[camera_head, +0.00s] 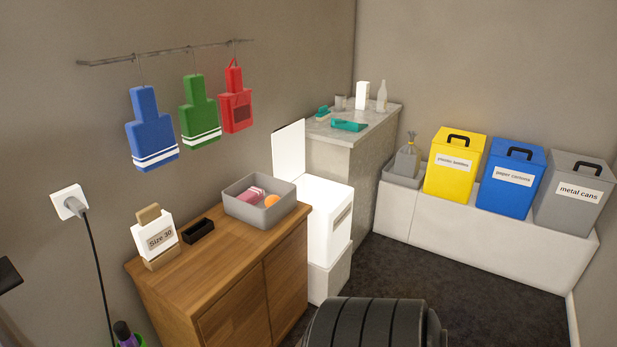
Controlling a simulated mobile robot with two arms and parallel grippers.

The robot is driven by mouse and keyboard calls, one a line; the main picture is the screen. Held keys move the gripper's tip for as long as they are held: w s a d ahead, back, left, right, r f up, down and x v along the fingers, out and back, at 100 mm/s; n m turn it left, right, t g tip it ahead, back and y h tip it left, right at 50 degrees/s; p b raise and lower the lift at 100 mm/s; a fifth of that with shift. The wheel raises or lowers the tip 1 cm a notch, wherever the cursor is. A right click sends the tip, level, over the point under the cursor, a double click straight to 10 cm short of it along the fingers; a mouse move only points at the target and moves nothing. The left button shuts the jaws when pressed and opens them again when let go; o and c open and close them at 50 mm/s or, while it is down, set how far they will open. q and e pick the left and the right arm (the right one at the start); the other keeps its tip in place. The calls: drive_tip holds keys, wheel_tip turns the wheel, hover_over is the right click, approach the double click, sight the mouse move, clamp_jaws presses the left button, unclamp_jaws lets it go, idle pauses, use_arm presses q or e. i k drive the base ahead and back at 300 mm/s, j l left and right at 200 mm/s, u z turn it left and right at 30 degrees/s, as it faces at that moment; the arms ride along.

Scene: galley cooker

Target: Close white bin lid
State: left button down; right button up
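The white bin (330,222) stands beyond the wooden cabinet and in front of the grey counter. Its white lid (289,150) stands upright at the bin's left side, so the bin is open. A label is on the bin's right-hand face. The lower left of the bin is hidden behind the cabinet and the grey tray. Neither of my grippers shows in the head view.
A wooden cabinet (222,270) with a grey tray (285,205) borders the bin at the left. A grey counter (370,150) stands behind it. Yellow (455,178), blue (511,192) and grey (570,210) bins line the right. Dark floor (440,275) is clear between.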

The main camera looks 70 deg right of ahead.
sight(288, 141)
drive_tip(key=z, duration=2.35)
